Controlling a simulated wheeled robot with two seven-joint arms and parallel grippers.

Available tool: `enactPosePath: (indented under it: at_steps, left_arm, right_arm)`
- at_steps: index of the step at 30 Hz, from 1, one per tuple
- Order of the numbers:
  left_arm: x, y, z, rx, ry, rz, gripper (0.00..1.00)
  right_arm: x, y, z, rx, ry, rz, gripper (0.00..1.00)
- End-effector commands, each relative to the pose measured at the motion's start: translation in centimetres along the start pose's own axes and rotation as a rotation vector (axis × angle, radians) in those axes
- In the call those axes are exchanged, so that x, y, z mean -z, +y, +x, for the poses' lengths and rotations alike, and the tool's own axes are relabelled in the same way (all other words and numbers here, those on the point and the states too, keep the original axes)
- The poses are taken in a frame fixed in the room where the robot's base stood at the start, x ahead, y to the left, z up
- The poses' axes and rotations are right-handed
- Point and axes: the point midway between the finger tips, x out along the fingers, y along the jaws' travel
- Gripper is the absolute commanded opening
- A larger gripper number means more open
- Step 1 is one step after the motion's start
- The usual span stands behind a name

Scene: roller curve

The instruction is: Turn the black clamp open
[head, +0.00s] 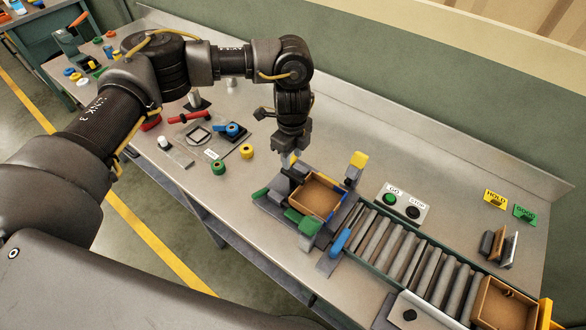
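A wooden tray (317,195) sits in a dark fixture (272,205) on the steel bench. Coloured clamp parts stand around it: a yellow-topped one (357,166) at the back right and a green one (303,222) at the front. A dark part, likely the black clamp (293,176), shows at the tray's back left corner, partly hidden by my gripper. My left gripper (288,160) points down right over that corner. I cannot tell whether its fingers touch the dark part or how far apart they are. My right gripper is not in view.
A roller conveyor (405,250) runs from the fixture to a second wooden tray (505,304) at the lower right. A blue handle (340,241) stands at its start. A GO/STOP button box (403,204) lies behind it. Several small coloured parts lie left of the fixture.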

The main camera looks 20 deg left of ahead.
Motion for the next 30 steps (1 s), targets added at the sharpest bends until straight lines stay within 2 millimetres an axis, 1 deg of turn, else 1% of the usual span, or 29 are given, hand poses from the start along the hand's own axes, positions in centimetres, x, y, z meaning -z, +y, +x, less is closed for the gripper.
enactPosePath:
  at_steps: [1,6,9,12,17,24,25,26,30]
  left_arm:
    - [0.1,0.1,1.0,-0.005,0.004,-0.002,0.38]
    - [0.2,0.0,4.2,-0.004,0.004,-0.001,0.38]
    - [0.2,0.0,5.7,-0.002,0.004,0.001,0.38]
    - [0.3,-0.1,6.8,-0.001,0.004,0.002,0.38]
    - [0.2,-0.1,7.5,0.0,0.001,0.004,0.38]
    - [0.2,-0.1,7.6,0.001,0.001,0.004,0.38]
    - [0.2,-0.1,7.6,0.001,0.001,0.004,0.37]
    - [0.2,-0.1,7.6,0.001,0.001,0.004,0.33]
    - [0.2,-0.1,7.6,0.001,0.001,0.004,0.15]
  right_arm:
    - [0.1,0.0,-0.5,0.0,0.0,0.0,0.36]
    - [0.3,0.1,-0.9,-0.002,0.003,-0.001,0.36]
    - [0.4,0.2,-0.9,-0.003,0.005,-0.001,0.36]
    - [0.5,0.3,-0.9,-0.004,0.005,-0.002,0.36]
    - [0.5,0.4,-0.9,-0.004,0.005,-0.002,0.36]
    - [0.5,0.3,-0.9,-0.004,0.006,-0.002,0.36]
    - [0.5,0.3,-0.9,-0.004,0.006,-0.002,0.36]
    - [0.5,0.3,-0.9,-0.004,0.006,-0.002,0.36]
    - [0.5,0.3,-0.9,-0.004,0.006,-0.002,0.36]
